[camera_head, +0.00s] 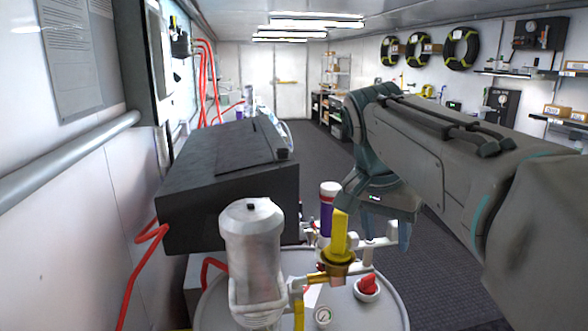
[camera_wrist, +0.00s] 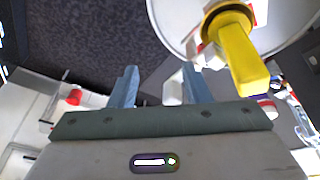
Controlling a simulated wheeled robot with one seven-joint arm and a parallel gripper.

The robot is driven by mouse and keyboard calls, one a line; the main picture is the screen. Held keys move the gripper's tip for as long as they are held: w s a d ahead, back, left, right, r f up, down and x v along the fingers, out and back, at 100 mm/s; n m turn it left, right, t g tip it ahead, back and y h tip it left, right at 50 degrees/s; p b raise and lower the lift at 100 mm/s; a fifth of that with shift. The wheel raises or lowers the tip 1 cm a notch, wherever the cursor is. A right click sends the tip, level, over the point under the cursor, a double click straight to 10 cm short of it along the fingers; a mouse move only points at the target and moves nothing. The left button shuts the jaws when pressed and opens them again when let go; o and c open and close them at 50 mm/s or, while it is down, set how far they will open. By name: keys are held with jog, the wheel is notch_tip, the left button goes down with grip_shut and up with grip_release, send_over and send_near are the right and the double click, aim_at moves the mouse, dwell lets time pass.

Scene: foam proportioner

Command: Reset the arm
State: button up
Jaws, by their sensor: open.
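My gripper (camera_head: 376,220) hangs at the end of my arm, just behind and right of a yellow valve handle (camera_head: 340,236) in the head view. In the wrist view its two blue-grey fingers (camera_wrist: 160,86) stand apart with nothing between them. The yellow handle (camera_wrist: 240,58) shows beside the right finger there; I cannot tell whether they touch. The handle stands upright on a brass valve above a pale round drum top (camera_head: 392,312). My arm reaches in from the right, bent at the elbow.
A clear cylinder (camera_head: 252,255) and a red knob (camera_head: 368,284) sit on the drum top. A dark box (camera_head: 222,180) stands behind, left of my gripper. Shelves (camera_head: 336,75) and hose reels (camera_head: 462,48) line the far right. The dark floor (camera_head: 440,270) looks clear.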

jog(key=s+f+n+t+y, duration=0.1)
jog(key=s+f+n, duration=0.3)
jog(key=f, duration=0.5)
jog(key=s+f+n+y, duration=0.1)
jog(key=s+f+n, duration=0.2)
jog(key=s+f, duration=0.5)
jog(key=shift+s+f+n+t+y, duration=0.3)
jog(key=shift+f+n+t, duration=0.1)
jog(key=shift+f, duration=0.3)
dwell(0.5)
